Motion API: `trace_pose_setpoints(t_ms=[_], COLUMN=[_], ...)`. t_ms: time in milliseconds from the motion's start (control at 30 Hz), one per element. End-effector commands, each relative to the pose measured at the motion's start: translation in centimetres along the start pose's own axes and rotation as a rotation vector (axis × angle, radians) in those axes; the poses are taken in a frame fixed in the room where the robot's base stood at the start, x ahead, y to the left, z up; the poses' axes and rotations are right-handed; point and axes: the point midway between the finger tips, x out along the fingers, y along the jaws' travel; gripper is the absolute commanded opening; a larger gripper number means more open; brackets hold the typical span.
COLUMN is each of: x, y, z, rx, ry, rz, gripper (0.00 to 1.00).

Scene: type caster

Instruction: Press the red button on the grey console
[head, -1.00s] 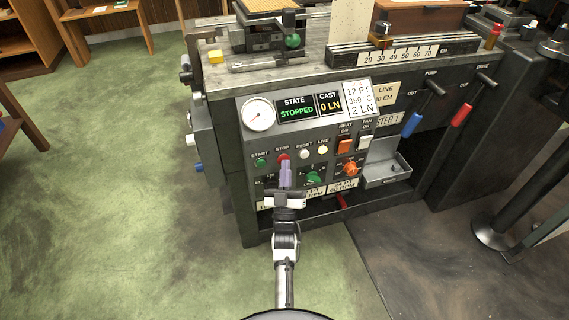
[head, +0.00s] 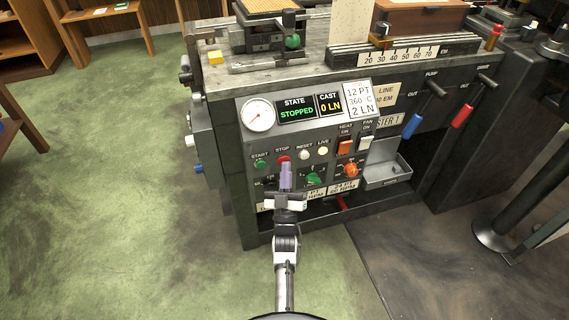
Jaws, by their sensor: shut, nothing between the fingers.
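The grey console (head: 237,122) is the front panel of a dark machine in the head view. The red button (head: 283,158) sits under the STOP label, between the green START button (head: 260,163) and the white RESET button (head: 303,155). My gripper (head: 285,167) is shut and empty, its fingers pointing up the panel just below the red button. The fingertips overlap the lower edge of the red button in this view; I cannot tell whether they touch it. The STATE display (head: 296,109) reads STOPPED.
A LIVE lamp (head: 323,151) is lit right of RESET. Green (head: 314,179) and orange knobs (head: 350,170) and an orange HEAT switch (head: 344,146) lie to the right. A grey tray (head: 386,172) juts out at the lower right. Green floor (head: 130,220) is free at left.

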Motion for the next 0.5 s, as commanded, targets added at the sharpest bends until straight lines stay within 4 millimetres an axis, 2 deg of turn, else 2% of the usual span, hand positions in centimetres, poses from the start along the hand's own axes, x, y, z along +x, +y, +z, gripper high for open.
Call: trace_pose_setpoints(t_ms=[500], x=[-3.4], y=[2.4], z=[-2.4], rx=[-0.001], ry=[-0.002], rz=[0.001], gripper=[0.00])
